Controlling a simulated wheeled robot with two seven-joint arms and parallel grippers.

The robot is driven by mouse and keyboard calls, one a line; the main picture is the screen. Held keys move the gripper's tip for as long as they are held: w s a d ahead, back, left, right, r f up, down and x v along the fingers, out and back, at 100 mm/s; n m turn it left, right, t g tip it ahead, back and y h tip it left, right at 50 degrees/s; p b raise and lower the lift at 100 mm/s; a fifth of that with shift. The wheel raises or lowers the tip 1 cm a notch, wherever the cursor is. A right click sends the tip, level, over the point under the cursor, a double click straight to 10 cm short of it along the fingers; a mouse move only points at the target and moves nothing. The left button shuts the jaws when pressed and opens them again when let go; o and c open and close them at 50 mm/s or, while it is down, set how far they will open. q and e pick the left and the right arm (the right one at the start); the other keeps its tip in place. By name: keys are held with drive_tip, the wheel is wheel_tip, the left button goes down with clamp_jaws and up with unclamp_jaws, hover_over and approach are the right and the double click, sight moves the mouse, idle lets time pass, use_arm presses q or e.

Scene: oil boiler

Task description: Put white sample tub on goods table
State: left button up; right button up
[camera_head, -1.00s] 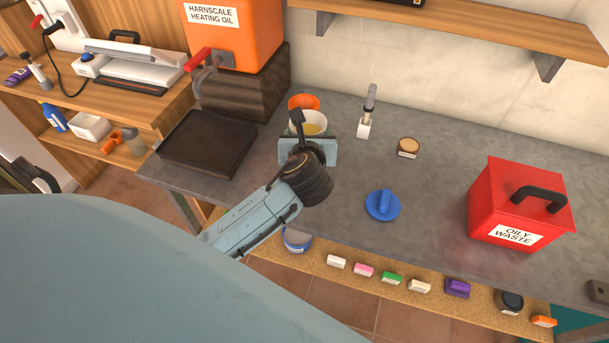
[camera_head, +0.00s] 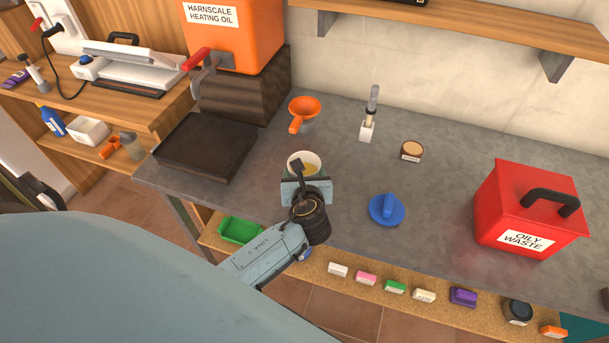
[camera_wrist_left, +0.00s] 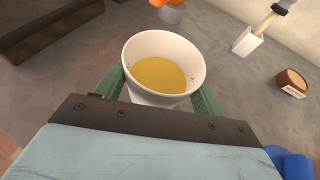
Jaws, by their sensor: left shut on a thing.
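The white sample tub (camera_head: 304,160) is open-topped and holds yellow liquid. It also shows large in the left wrist view (camera_wrist_left: 161,68). My left gripper (camera_head: 305,180) is shut on it, with one green finger on each side of the tub (camera_wrist_left: 160,92). The tub looks about upright, over the grey worktop (camera_head: 345,230). Its base is hidden by the gripper, so I cannot tell if it touches the worktop. No table is marked as the goods table. My right gripper is not in view.
An orange funnel (camera_head: 304,110) stands behind the tub. A dark tray (camera_head: 205,145) lies to the left, and a blue lid (camera_head: 387,209) to the right. A red oily waste bin (camera_head: 525,205) stands farther right. A wooden bench (camera_head: 150,105) is at the left.

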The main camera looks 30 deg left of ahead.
use_arm(q)
drive_tip(key=shift+r, duration=0.15)
drive_tip(key=o, duration=1.1)
drive_tip(key=shift+f, duration=0.2)
drive_tip(key=shift+o, duration=0.2)
drive_tip(key=shift+r, duration=0.1)
drive_tip(key=shift+s+d+r, duration=0.15)
drive_tip(key=p+v, duration=0.2)
drive_tip(key=v, duration=0.9)
drive_tip(key=shift+s+d, duration=0.2)
drive_tip(key=shift+s, duration=0.05)
